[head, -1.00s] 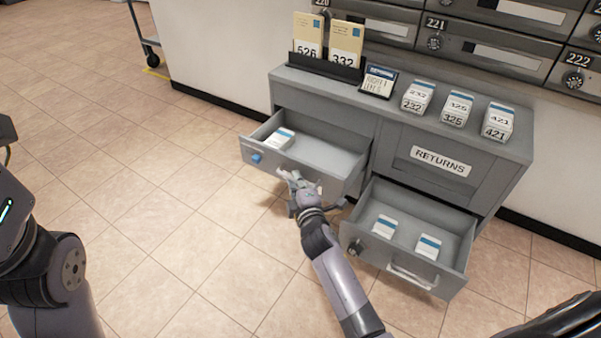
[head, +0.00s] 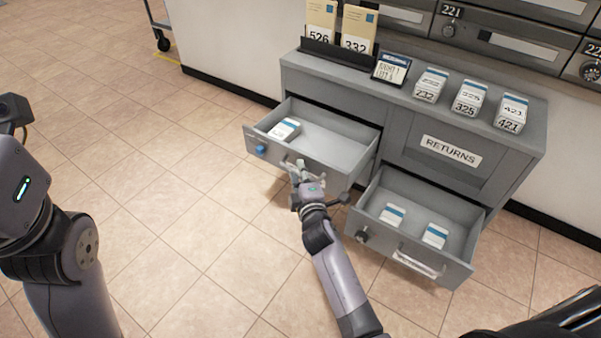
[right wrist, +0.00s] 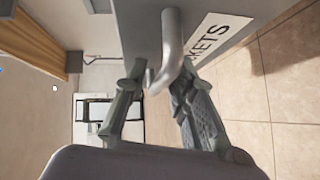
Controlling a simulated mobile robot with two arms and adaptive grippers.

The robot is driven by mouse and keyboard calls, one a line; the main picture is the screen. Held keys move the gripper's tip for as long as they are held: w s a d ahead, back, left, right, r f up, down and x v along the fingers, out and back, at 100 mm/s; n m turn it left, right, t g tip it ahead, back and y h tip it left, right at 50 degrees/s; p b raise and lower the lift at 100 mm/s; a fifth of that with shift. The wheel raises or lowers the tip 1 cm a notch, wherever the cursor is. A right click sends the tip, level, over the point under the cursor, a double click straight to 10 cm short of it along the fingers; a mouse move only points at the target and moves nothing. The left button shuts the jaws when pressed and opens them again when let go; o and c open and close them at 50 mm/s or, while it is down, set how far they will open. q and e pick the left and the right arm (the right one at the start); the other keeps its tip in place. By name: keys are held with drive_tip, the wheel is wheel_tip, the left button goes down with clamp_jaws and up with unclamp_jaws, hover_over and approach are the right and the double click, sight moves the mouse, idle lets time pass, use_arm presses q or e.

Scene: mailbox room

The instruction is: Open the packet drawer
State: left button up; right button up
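The packet drawer (head: 318,163) is the upper left drawer of the grey cabinet. It is pulled out, with a blue knob (head: 261,149) on its front and a small white-and-blue packet stack (head: 284,130) inside. My right gripper (head: 298,169) is at the middle of its front and covers part of it. In the right wrist view the drawer's handle (right wrist: 172,40) reaches between my right gripper's spread fingers (right wrist: 158,82), beside a label (right wrist: 220,35) ending in "KETS". The fingers look open around the handle; contact is unclear. My left gripper is out of view.
The lower right drawer (head: 407,262) is also open, holding two packets, close to my right forearm. A returns panel (head: 450,152) is above it. Packet stacks (head: 468,98) and a card holder (head: 352,58) stand on top.

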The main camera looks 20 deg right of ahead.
drive_tip(key=shift+o, duration=0.2)
drive_tip(key=shift+s, duration=0.3)
drive_tip(key=s+r, duration=0.1)
drive_tip(key=s, duration=0.5)
drive_tip(key=shift+s+a, duration=0.4)
drive_tip(key=shift+a, duration=0.05)
